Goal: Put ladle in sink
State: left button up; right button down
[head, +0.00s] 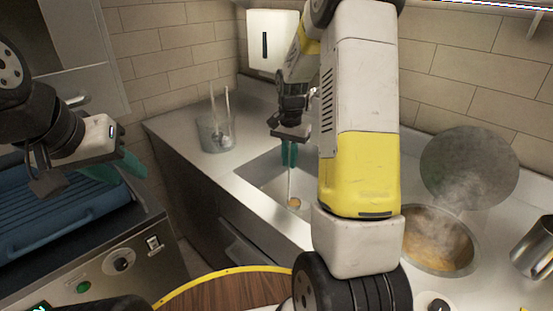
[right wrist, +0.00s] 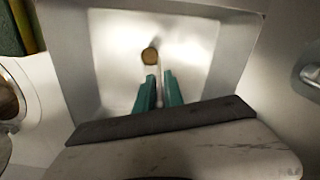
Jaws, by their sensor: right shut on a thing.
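The ladle (right wrist: 150,56) hangs from my right gripper (right wrist: 160,84), whose green fingers are shut on its handle. Its round brown bowl shows over the bright sink basin (right wrist: 108,60) in the right wrist view. In the head view the ladle bowl (head: 294,203) is low inside the sink (head: 262,182), below my right gripper (head: 289,152). I cannot tell if the bowl touches the sink floor. My right arm hides the sink's right part. My left gripper (head: 112,168) is at the left, its green fingers seen from the side, so its opening is unclear.
A clear container (head: 215,132) with utensils stands on the counter left of the sink. Right of my arm are a steaming well of brown sauce (head: 437,240), a round lid (head: 469,168) and a metal jug (head: 537,250). A blue grill-like appliance (head: 60,222) is below my left gripper.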

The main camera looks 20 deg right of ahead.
jog(key=shift+f, duration=1.85)
jog(key=c, duration=1.4)
grip_release()
jog(key=shift+c, duration=0.2)
